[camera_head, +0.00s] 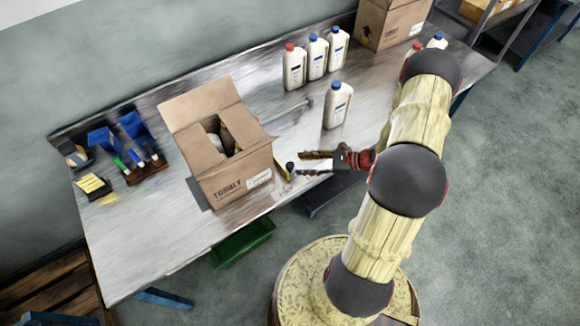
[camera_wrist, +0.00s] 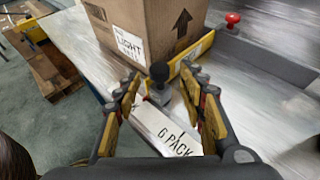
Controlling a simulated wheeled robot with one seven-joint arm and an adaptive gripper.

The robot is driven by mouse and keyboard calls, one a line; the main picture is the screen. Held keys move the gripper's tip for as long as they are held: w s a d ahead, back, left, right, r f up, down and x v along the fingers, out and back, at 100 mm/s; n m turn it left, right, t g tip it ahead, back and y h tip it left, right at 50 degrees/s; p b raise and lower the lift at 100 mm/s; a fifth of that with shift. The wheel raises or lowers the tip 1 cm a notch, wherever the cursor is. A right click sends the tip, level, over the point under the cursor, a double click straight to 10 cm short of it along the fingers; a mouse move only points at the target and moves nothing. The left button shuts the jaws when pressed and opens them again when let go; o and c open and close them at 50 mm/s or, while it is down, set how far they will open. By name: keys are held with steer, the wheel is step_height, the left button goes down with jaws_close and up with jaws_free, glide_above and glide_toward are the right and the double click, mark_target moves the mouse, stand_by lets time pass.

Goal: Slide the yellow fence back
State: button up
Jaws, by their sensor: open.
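The yellow fence (camera_wrist: 200,46) is a low yellow strip beside the base of an open cardboard box (camera_wrist: 155,25). Its visible part in the head view (camera_head: 282,171) is small and lies at the box's right side. A black round knob (camera_wrist: 160,71) on a grey post stands at the fence's near end; it also shows in the head view (camera_head: 290,167). My gripper (camera_wrist: 161,80) is open, with the knob between or just beyond its fingertips. I cannot tell whether they touch it. In the head view my gripper (camera_head: 301,163) reaches in from the right, near the table's front edge.
A plate marked "6 PACK" (camera_wrist: 178,138) lies under my fingers. A red knob (camera_wrist: 232,19) stands farther right in the wrist view. A white bottle (camera_head: 338,105) stands behind my gripper, with several more at the back. A pen holder (camera_head: 146,170) stands at left.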

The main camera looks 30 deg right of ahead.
mark_target(292, 165)
steer(key=x, duration=0.6)
steer(key=shift+c, duration=1.3)
steer(key=c, duration=0.7)
jaws_close()
